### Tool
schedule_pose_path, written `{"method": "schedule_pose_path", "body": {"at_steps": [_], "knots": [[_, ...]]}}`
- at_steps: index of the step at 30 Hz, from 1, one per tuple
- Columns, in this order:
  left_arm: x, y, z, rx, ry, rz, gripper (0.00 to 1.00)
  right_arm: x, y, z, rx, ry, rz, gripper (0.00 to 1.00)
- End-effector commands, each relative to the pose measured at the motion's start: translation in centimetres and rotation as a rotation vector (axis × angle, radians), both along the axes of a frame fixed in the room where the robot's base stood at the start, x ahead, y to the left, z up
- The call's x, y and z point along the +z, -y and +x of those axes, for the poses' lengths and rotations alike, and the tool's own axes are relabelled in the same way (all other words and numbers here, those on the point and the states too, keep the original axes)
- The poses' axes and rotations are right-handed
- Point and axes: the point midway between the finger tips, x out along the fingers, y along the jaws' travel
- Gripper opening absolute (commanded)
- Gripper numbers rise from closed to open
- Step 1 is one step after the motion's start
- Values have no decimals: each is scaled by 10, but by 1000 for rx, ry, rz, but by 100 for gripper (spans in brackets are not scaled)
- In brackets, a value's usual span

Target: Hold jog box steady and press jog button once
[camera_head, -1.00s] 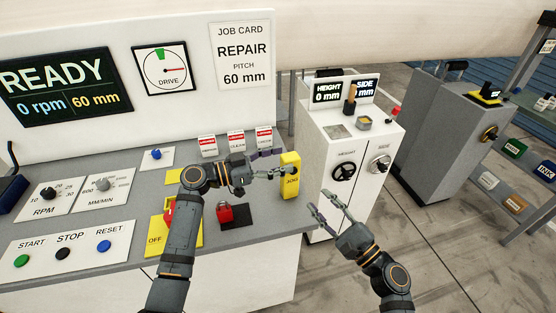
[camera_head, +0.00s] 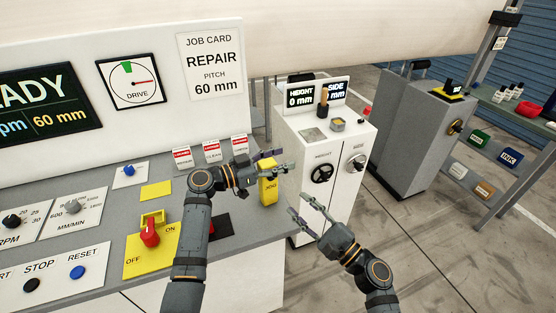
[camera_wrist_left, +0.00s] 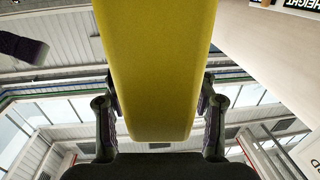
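The yellow jog box (camera_head: 268,188), lettered JOG, stands upright near the right end of the grey bench. My left gripper (camera_head: 273,161) is at its upper part, with a finger on either side. In the left wrist view the jog box (camera_wrist_left: 157,70) fills the space between the fingers, and the pads appear to press its sides. The jog button cannot be made out in either view. My right gripper (camera_head: 302,208) is open and empty, in front and to the right of the jog box, apart from it.
A yellow OFF/ON panel with a red rotary switch (camera_head: 149,233) lies left of my left arm. A white HEIGHT/SIDE cabinet (camera_head: 320,160) stands right of the bench. Open floor lies farther right.

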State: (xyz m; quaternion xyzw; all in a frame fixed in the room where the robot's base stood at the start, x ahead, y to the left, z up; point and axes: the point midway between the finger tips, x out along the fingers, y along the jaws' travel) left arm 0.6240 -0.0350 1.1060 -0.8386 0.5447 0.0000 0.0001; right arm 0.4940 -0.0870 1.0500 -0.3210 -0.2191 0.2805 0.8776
Motion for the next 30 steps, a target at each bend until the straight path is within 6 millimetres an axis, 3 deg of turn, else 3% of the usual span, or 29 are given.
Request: {"method": "schedule_pose_path", "body": {"at_steps": [1, 12, 30], "knots": [[0, 0, 0, 0, 0, 0, 46, 0, 0, 0, 0, 0, 0, 38], [0, 0, 0, 0, 0, 0, 0, 0, 0, 0, 0, 0, 0, 38], [0, 0, 0, 0, 0, 0, 0, 0, 0, 0, 0, 0, 0, 38]]}}
